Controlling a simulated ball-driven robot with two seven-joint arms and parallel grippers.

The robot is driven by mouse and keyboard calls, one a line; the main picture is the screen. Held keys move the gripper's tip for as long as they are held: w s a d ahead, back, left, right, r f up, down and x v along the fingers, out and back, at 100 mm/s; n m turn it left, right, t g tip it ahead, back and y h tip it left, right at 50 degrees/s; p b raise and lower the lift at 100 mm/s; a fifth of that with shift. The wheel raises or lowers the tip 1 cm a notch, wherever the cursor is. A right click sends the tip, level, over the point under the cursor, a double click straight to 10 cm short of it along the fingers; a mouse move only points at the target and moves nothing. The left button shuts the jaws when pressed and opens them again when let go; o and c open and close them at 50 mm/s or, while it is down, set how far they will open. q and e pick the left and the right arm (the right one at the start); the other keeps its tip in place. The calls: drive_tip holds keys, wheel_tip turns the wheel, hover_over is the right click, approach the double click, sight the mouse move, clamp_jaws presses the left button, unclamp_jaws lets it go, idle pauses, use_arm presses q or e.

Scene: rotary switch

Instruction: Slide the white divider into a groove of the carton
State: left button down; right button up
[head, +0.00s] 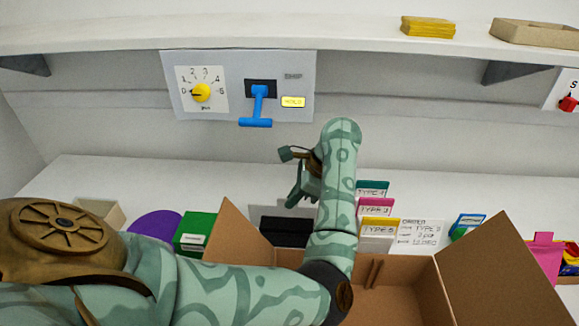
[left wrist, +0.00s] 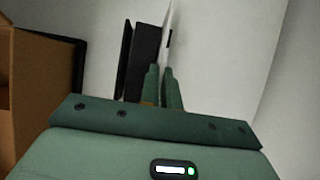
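The brown carton (head: 400,305) stands open at the bottom of the head view, flaps spread. A slotted cardboard piece (head: 372,272) shows on its inner wall. My left gripper (head: 293,200) points down beside the black rack (head: 284,228), left of the carton's middle. In the left wrist view, the white divider (left wrist: 168,28) shows nearly edge-on, with a dark slot in it. It runs down between the fingertips of my left gripper (left wrist: 161,70), which are close together on it. Its lower part is hidden. My right gripper is not in view.
Coloured cards (head: 375,207) stand behind the carton. A green box (head: 195,232) and purple disc (head: 155,224) lie left. A wall panel (head: 240,70) carries a yellow dial (head: 201,92) and blue lever (head: 257,105).

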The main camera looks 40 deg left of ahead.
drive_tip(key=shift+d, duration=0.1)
